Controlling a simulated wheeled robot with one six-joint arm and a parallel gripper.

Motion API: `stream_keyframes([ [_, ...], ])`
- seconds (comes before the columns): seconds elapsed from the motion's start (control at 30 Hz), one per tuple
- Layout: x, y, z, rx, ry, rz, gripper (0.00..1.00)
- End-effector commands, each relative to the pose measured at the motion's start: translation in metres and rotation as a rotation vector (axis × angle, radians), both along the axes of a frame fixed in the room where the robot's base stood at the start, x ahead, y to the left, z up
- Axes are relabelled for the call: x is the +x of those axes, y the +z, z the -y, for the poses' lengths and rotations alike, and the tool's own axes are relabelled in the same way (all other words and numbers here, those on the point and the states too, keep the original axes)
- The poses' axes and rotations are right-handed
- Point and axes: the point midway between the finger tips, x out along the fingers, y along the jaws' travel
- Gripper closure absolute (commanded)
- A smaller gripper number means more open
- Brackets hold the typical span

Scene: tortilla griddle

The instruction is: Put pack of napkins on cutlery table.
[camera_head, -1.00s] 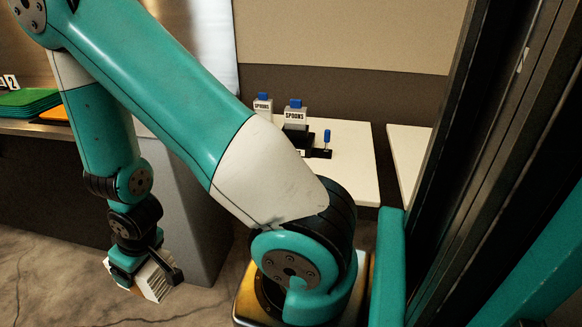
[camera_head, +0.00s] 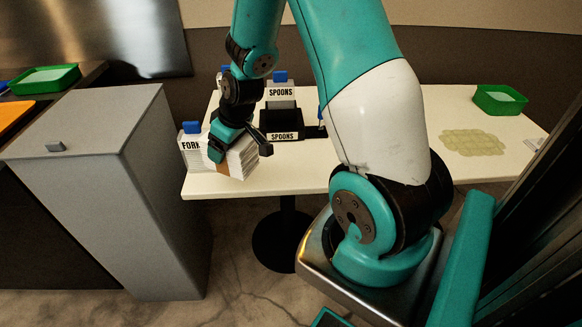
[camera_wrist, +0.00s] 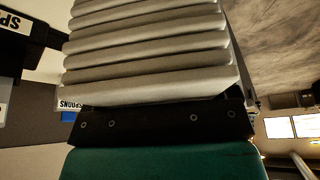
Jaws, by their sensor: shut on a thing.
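The pack of napkins (camera_head: 241,162) is a white, ridged stack. My gripper (camera_head: 237,148) is shut on it. In the wrist view the pack's ridges (camera_wrist: 148,50) fill the upper middle, just past the dark gripper edge. The cutlery table (camera_head: 310,172) is white-topped, with spoons and fork holders on it. The pack appears over the table's front left part, beside the fork holder (camera_head: 189,150). I cannot tell whether it touches the tabletop. My gripper hides part of the pack.
Black and grey spoons holders (camera_head: 283,122) stand behind the pack. A green tray (camera_head: 500,101) and a pale yellowish patch (camera_head: 472,143) are on the table's right side. A tall grey cabinet (camera_head: 90,130) stands to the left. The front strip of tabletop is bare.

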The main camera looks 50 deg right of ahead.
Motion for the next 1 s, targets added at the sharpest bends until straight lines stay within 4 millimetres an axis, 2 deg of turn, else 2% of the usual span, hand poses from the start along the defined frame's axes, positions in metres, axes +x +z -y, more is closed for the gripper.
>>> stream_keyframes([
  [0.03, 0.003, 0.014, 0.031, -0.005, 0.038, 0.015, 0.46],
  [0.1, -0.002, 0.038, 0.064, -0.009, 0.138, 0.014, 0.46],
  [0.2, -0.016, 0.069, 0.101, -0.01, 0.276, 0.01, 0.46],
  [0.33, -0.039, 0.099, 0.133, -0.009, 0.418, 0.005, 0.46],
  [0.43, -0.051, 0.113, 0.145, -0.007, 0.486, 0.002, 0.46],
  [0.5, -0.055, 0.114, 0.148, -0.003, 0.512, 0.001, 0.46],
  [0.57, -0.057, 0.108, 0.149, 0.001, 0.523, -0.001, 0.46],
  [0.67, -0.058, 0.085, 0.147, 0.005, 0.527, -0.004, 0.46],
  [1.0, -0.057, -0.009, 0.146, 0.004, 0.526, -0.004, 0.46],
])
